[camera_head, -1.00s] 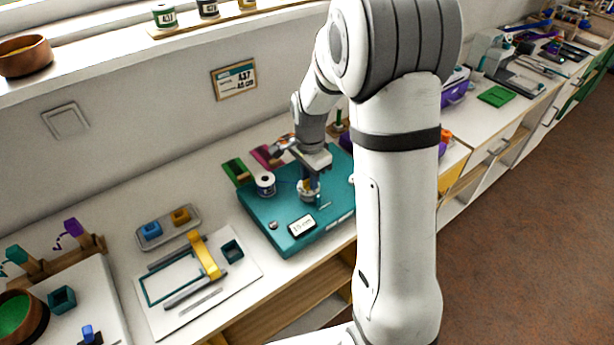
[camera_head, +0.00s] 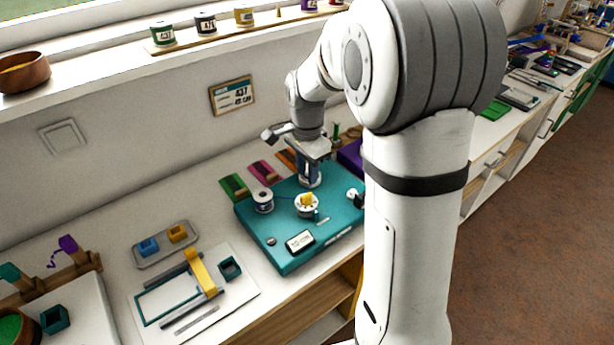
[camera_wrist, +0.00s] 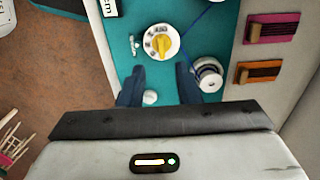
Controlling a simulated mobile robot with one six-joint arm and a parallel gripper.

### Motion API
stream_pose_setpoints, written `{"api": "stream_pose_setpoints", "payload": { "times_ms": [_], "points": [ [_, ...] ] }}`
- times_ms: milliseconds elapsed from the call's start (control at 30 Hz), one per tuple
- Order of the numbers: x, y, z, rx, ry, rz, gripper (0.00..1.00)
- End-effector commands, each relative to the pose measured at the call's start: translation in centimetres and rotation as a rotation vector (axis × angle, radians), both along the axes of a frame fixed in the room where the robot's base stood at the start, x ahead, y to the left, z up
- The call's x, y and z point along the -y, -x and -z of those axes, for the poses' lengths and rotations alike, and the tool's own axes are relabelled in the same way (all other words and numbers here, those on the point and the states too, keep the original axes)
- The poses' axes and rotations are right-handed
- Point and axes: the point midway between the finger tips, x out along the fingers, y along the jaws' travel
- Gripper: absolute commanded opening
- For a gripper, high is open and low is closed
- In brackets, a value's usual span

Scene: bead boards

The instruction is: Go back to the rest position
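My gripper (camera_head: 311,172) hangs above the back part of a teal board (camera_head: 285,262), behind a white dial (camera_head: 299,212) with a yellow knob (camera_head: 307,199). In the wrist view, its two dark blue fingers (camera_wrist: 158,82) are apart with nothing held between them. The same view shows the yellow knob (camera_wrist: 161,43) uncovered, beyond the fingertips. A white spool (camera_head: 263,201) stands on the board to the left of the gripper. My arm hides the right part of the board in the head view.
A small display (camera_head: 300,241) sits at the board's front. Colored blocks (camera_head: 234,186) lie behind the board near the wall. To the left are a white plate with a yellow-barred frame (camera_head: 203,272) and a grey tray (camera_head: 153,261). A shelf with jars (camera_head: 205,23) runs above.

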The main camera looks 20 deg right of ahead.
Motion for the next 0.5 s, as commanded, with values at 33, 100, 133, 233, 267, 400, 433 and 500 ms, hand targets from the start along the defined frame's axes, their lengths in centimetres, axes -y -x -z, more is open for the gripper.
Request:
{"api": "stream_pose_setpoints", "payload": {
  "times_ms": [33, 100, 133, 233, 267, 400, 433, 500],
  "points": [
    [0.0, 0.0, -0.03, 0.0, 0.0, 0.0, 0.3],
    [0.0, 0.0, -0.02, 0.0, 0.0, 0.0, 0.3],
    [0.0, 0.0, -0.02, 0.0, 0.0, 0.0, 0.3],
    [0.0, 0.0, -0.01, 0.0, 0.0, 0.0, 0.3],
    [0.0, -0.01, -0.01, 0.0, 0.0, 0.0, 0.3],
    [-0.06, 0.04, -0.04, 0.0, 0.0, -0.003, 0.3],
    [-0.06, 0.11, -0.12, 0.002, 0.0, -0.008, 0.3],
    [-0.07, 0.58, -0.54, 0.009, 0.001, -0.034, 0.3]
  ]
}}
